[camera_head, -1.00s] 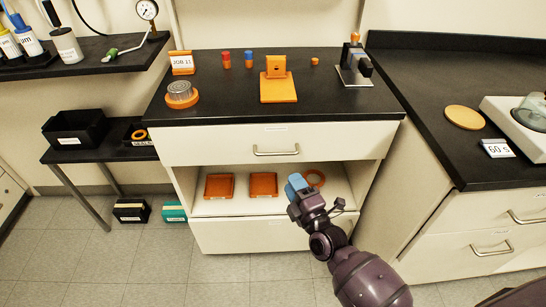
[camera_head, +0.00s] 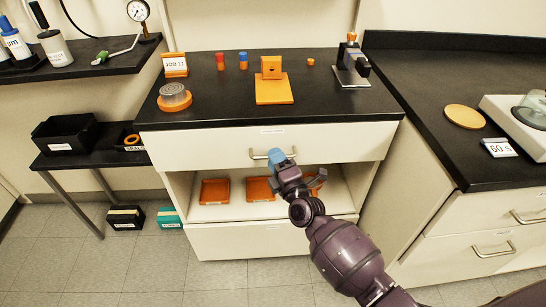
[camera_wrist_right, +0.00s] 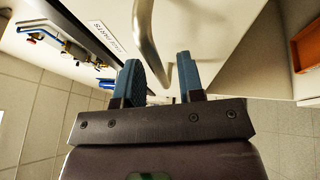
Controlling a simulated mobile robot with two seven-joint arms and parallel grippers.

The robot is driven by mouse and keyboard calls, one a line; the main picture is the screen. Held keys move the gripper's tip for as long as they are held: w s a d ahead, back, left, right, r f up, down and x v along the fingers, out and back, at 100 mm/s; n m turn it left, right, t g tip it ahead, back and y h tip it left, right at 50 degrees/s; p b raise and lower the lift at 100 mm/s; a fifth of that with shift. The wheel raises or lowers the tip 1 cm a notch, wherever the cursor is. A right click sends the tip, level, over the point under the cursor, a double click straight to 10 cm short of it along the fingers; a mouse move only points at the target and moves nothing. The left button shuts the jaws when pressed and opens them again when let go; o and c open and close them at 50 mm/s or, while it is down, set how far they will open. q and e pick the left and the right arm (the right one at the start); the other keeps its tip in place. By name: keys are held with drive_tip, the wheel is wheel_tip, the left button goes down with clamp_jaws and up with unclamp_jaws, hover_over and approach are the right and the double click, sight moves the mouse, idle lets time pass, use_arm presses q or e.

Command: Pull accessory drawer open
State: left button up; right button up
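The accessory drawer (camera_head: 200,146) is the wide cream front just under the black worktop, and it looks closed. Its metal bar handle (camera_head: 259,156) is at the middle of the front. My right gripper (camera_head: 277,157) is at the handle and its blue fingertips cover part of it. In the right wrist view the two blue fingers (camera_wrist_right: 160,78) stand apart. The curved handle (camera_wrist_right: 146,35) shows just ahead of and partly between them; I cannot tell whether they touch it. My left gripper is not in view.
Below the drawer is an open shelf (camera_head: 245,211) with orange trays (camera_head: 214,192). The worktop (camera_head: 215,105) holds an orange stand (camera_head: 273,88) and other small items. A second counter (camera_head: 440,120) stands at the right. The floor in front has free room.

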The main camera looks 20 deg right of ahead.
drive_tip(key=shift+w+a+r, duration=0.1)
drive_tip(key=shift+w+r, duration=0.05)
drive_tip(key=shift+w, duration=0.45)
drive_tip(key=shift+c, duration=0.4)
clamp_jaws()
